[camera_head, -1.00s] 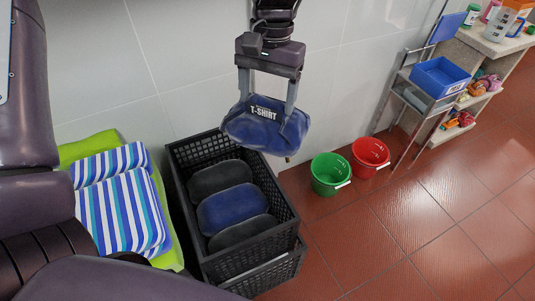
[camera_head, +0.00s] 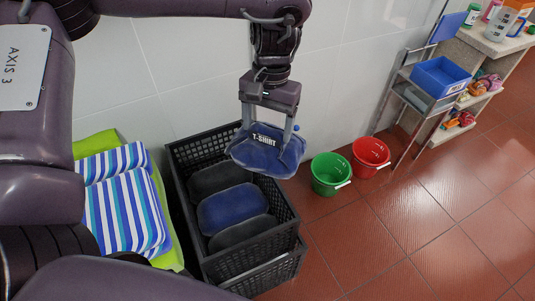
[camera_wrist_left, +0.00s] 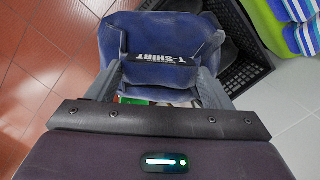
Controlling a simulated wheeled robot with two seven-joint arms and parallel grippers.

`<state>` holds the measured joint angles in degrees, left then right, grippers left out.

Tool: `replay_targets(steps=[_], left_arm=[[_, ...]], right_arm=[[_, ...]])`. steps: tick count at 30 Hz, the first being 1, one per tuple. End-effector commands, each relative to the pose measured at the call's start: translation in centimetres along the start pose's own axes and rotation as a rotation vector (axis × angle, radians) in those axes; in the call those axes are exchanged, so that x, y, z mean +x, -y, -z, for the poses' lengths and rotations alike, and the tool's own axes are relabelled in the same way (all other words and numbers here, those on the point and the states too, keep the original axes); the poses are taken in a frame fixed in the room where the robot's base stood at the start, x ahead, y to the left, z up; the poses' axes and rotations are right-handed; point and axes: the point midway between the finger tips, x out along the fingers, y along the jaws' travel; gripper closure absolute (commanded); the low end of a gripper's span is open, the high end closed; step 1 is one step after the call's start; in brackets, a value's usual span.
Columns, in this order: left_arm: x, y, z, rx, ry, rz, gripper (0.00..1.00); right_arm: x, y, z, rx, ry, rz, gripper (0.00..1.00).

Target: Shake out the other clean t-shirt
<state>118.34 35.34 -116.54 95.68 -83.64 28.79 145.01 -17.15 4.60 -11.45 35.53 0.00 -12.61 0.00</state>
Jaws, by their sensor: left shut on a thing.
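A blue t-shirt bundle (camera_head: 262,154) with a black "T-SHIRT" label hangs in my left gripper (camera_head: 267,122). The gripper points down and is shut on it, with a finger at each side. The bundle is above the back right part of the black crate, near its rim. In the left wrist view the t-shirt (camera_wrist_left: 160,50) fills the space between the fingers (camera_wrist_left: 165,80), its label facing the camera. Another blue folded item (camera_head: 232,207) lies in the crate between two dark grey ones. My right gripper is not in view.
The black crate (camera_head: 284,225) stands on the red tiled floor. Striped blue and white cushions (camera_head: 125,210) on a green base are left of it. A green bucket (camera_head: 331,175) and a red bucket (camera_head: 370,156) are to the right. A metal rack holds a blue bin (camera_head: 440,77). The right floor is clear.

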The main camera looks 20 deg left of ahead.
Motion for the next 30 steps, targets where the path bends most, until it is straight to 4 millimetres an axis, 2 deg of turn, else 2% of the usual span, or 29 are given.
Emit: replay_targets(steps=[1, 11, 12, 14, 30], left_arm=[[-1.5, 0.0, -0.1, 0.001, -0.008, 0.004, 0.66], [-10.4, 0.0, -1.5, -0.001, -0.007, 0.007, 0.66], [-11.2, 0.0, -1.6, -0.001, -0.005, 0.005, 0.66], [-11.3, 0.0, -1.8, -0.001, 0.002, 0.003, 0.66], [2.9, 0.0, 0.2, -0.001, 0.011, -0.002, 0.66]], right_arm=[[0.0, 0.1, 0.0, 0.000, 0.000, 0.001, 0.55], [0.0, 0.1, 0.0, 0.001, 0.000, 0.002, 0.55], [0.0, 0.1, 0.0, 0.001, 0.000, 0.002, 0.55], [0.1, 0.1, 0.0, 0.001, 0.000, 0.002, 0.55], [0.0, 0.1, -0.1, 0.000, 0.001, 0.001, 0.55]])
